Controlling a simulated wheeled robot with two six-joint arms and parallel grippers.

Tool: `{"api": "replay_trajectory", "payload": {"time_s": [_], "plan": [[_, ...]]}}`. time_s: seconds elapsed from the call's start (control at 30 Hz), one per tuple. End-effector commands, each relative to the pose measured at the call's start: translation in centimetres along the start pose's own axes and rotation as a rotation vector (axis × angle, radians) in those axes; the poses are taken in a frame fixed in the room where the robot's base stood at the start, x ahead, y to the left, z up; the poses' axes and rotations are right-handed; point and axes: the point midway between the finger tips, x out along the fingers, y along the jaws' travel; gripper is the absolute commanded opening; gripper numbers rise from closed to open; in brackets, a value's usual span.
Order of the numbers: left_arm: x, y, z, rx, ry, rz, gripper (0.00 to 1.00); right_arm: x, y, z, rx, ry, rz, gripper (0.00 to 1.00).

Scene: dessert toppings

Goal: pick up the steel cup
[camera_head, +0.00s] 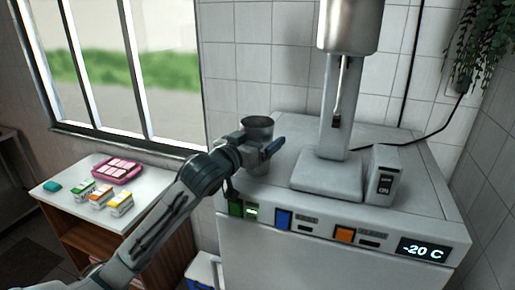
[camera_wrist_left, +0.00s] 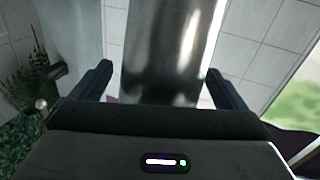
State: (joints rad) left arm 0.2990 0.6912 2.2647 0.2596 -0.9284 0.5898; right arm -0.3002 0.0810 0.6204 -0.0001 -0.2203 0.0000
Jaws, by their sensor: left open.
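The steel cup (camera_head: 258,128) stands upright on top of the white machine, near its left front edge. My left gripper (camera_head: 262,148) is at the cup, and its fingers and wrist hide the cup's middle. In the left wrist view the cup (camera_wrist_left: 165,50) is a tall shiny cylinder between the two dark fingers of the open gripper (camera_wrist_left: 158,85). A gap shows between each finger and the cup. My right gripper is not in view.
A mixer stand (camera_head: 338,110) and a switch box (camera_head: 385,172) stand right of the cup on the machine top (camera_head: 425,200). A side table (camera_head: 60,205) at left holds a pink tray (camera_head: 136,176) and several small boxes. A plant (camera_head: 485,40) hangs top right.

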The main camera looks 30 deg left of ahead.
Motion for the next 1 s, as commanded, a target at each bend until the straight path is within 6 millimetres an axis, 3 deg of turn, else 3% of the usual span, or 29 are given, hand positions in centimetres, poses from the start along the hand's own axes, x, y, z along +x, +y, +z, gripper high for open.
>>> {"api": "replay_trajectory", "payload": {"time_s": [0.07, 0.3, 0.4, 0.77, 1.0], "plan": [[0.0, 0.0, 0.0, 0.000, 0.000, 0.000, 0.95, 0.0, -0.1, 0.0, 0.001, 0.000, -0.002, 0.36], [0.0, 0.0, 0.0, 0.000, 0.000, 0.000, 0.47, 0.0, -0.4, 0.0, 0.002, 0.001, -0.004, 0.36], [0.0, 0.0, -0.1, 0.000, 0.002, 0.001, 0.33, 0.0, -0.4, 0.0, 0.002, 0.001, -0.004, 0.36], [0.0, 0.0, -0.3, -0.001, 0.002, 0.001, 0.33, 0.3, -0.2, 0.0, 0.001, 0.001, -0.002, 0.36], [-0.1, 0.2, -2.1, -0.001, 0.007, 0.001, 0.33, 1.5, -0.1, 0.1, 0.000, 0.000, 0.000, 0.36]]}}
